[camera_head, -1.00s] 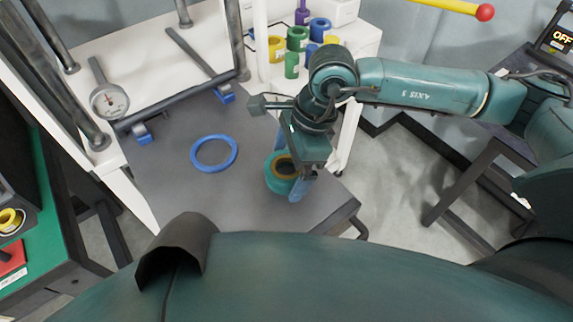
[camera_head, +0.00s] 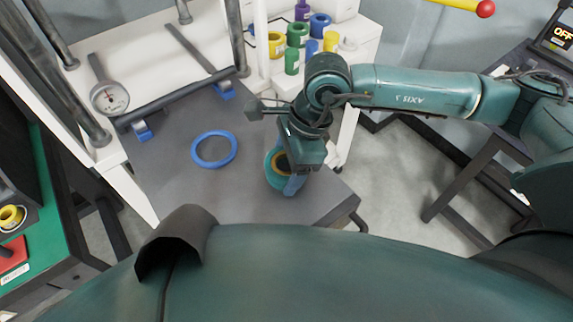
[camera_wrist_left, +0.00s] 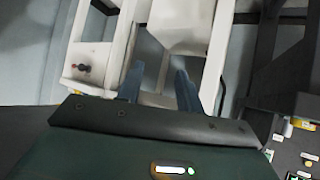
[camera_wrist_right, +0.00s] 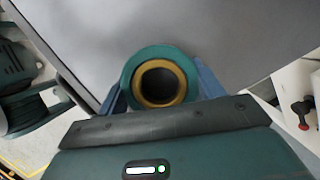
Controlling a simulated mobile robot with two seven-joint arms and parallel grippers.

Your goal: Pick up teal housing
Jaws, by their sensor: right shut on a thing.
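The teal housing (camera_head: 272,181), a short ring-shaped body with a yellow-gold inner ring, is at the front of the grey table top, partly hidden by my right arm. In the right wrist view the housing (camera_wrist_right: 133,70) sits between two blue fingers, with its dark bore facing the camera. My right gripper (camera_wrist_right: 161,88) is shut on it; I cannot tell whether it is clear of the table. My left gripper (camera_wrist_left: 159,88) shows only in the left wrist view, its blue fingers apart and nothing between them.
A blue ring (camera_head: 214,149) lies flat on the grey table top (camera_head: 190,195), left of the housing. Several coloured parts, including a green cylinder (camera_head: 292,62), stand on a white surface at the back.

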